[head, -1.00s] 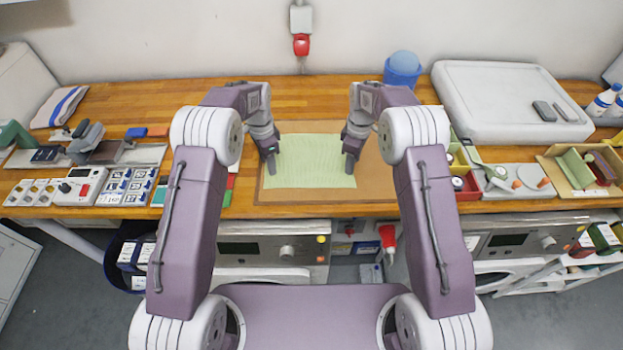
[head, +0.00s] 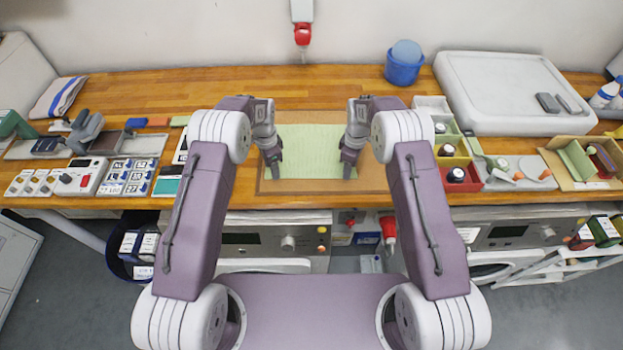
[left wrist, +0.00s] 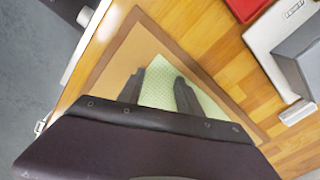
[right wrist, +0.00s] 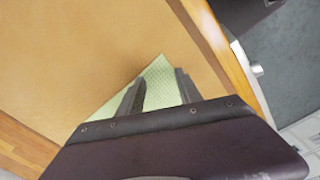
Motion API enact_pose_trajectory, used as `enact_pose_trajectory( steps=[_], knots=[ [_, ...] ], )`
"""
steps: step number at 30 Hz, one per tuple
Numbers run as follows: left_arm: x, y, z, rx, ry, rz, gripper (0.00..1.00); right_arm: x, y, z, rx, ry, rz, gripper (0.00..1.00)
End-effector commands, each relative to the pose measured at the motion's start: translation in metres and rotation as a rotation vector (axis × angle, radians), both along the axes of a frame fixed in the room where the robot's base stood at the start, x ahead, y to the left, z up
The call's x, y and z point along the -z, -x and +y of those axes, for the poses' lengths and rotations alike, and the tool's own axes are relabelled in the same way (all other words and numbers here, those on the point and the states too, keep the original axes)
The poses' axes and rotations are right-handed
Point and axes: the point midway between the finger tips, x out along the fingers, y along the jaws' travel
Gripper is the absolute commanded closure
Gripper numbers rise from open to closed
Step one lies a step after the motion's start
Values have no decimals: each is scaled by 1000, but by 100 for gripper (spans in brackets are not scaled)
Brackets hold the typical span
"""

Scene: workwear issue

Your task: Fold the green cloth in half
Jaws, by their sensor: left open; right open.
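The green cloth (head: 312,150) lies flat on a tan mat (head: 312,187) at the table's front. My left gripper (head: 276,168) is at the cloth's near left corner and my right gripper (head: 348,170) at its near right corner. In the left wrist view, the left gripper (left wrist: 168,76) is open, with the cloth (left wrist: 160,92) showing between its fingers. In the right wrist view, the right gripper (right wrist: 160,76) is open at a corner of the cloth (right wrist: 158,92). Whether the fingertips touch the cloth, I cannot tell.
Several coloured bins (head: 446,150) stand right of the mat, before a large white case (head: 510,95). A blue tub (head: 403,68) stands at the back. Boxes with switches (head: 88,176) and number tiles (head: 128,178) are on the left. The wood behind the mat is clear.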

Motion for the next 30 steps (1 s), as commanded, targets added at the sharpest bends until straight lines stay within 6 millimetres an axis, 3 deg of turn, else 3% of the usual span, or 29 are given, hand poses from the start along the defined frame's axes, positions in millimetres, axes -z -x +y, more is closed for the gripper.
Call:
enact_pose_trajectory(
  steps=[2, 12, 24, 30],
  knots=[
    [6, 0, 0, 0, 0, 0, 58, 6, 0, 0, 0, 0, 0, 58],
    [4, 0, 0, 0, 0, 1, 100, 4, 0, 0, 0, 0, 1, 100],
    [3, 1, 1, 0, -1, 3, 100, 3, 1, -1, 0, 1, 3, 100],
    [-12, 1, 1, 0, -1, 2, 100, -12, 1, -1, 0, 1, 3, 100]
  ],
)
